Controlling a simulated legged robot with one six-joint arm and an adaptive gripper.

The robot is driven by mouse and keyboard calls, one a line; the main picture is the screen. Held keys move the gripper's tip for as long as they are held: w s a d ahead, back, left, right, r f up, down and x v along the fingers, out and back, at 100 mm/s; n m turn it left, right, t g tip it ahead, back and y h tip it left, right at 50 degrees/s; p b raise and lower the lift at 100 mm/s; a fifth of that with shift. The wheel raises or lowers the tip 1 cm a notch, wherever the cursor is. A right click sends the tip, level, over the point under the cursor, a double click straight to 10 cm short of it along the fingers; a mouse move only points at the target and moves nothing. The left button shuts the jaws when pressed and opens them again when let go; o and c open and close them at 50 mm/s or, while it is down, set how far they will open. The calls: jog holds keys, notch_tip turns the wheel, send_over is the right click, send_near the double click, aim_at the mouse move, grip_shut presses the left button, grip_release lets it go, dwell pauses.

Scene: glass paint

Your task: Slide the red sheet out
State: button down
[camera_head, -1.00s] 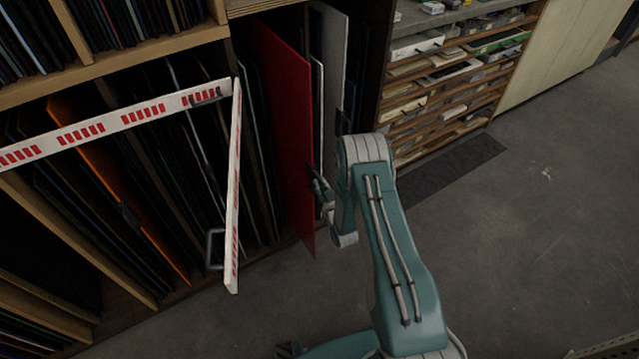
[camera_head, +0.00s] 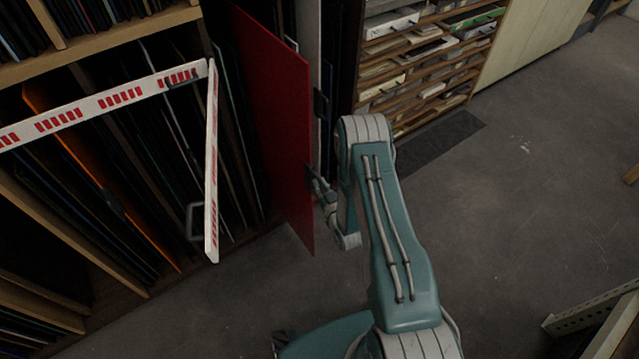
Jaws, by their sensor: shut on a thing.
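The red sheet (camera_head: 278,120) stands upright in the rack, with its front part sticking out past the rack's front edge. Its rear part is still between the other sheets. My gripper (camera_head: 316,183) is at the right side of the sheet's front edge, low down, and is shut on it. The fingertips are small and partly hidden by the sheet and my wrist.
A white bar with red marks (camera_head: 120,97) and its hinged arm (camera_head: 211,165) hang in front of the rack at left. An orange sheet (camera_head: 100,180) leans there. A metal frame (camera_head: 595,315) is at lower right. The floor (camera_head: 520,200) is clear.

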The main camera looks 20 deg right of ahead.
jog(key=c, duration=0.7)
grip_release()
jog(key=s, duration=0.4)
jog(key=s+d, duration=0.1)
jog(key=s, duration=0.7)
jog(key=shift+d, duration=0.2)
jog(key=shift+w, duration=0.15)
